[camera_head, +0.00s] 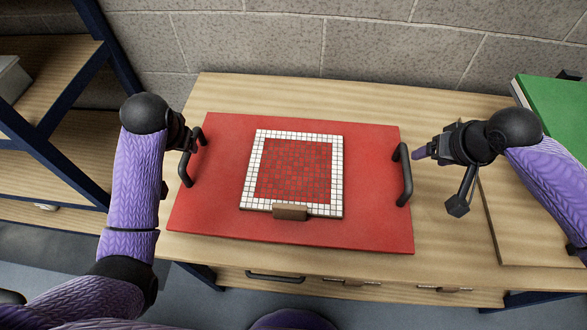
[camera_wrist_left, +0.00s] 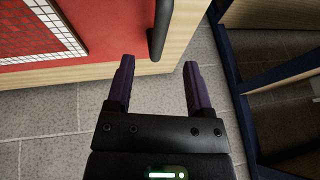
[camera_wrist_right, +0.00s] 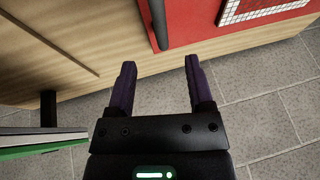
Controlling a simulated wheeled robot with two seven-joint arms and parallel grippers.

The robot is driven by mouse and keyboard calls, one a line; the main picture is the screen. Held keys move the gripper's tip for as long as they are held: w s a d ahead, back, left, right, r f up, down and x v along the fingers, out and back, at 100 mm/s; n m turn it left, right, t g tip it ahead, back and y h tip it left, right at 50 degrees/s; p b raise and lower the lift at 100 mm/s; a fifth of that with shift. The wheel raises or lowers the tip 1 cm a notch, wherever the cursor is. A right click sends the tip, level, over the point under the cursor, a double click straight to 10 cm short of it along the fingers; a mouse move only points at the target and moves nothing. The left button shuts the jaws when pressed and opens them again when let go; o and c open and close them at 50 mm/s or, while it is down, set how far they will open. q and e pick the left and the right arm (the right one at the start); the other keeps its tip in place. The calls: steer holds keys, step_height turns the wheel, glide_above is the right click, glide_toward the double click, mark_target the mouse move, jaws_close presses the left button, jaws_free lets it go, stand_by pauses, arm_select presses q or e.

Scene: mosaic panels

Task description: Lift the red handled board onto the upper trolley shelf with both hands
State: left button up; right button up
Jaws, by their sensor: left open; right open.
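The red board (camera_head: 370,150) lies flat on the wooden table, with a dark handle at each short side. A mosaic panel (camera_head: 293,172) with a white tile border and red centre lies on it. My left gripper (camera_head: 190,140) is beside the left handle (camera_head: 186,172); in the left wrist view its open fingers (camera_wrist_left: 157,88) point toward that handle (camera_wrist_left: 158,30), with nothing between them. My right gripper (camera_head: 425,152) is open and empty, a little right of the right handle (camera_head: 404,175). The right wrist view shows its fingers (camera_wrist_right: 160,85) apart, short of the handle (camera_wrist_right: 158,25).
A dark-framed trolley with wooden shelves (camera_head: 60,68) stands at the left; a grey box (camera_head: 12,82) sits on its shelf. A green panel (camera_head: 555,110) lies at the table's right. A stone wall (camera_head: 350,45) closes off the back.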

mark_target(189, 154)
arm_select(q)
steer(key=x, duration=1)
arm_select(e)
steer(key=x, duration=1)
arm_select(q)
jaws_close()
arm_select(e)
jaws_close()
arm_select(q)
steer(key=shift+r, duration=0.15)
arm_select(e)
steer(key=shift+r, duration=0.1)
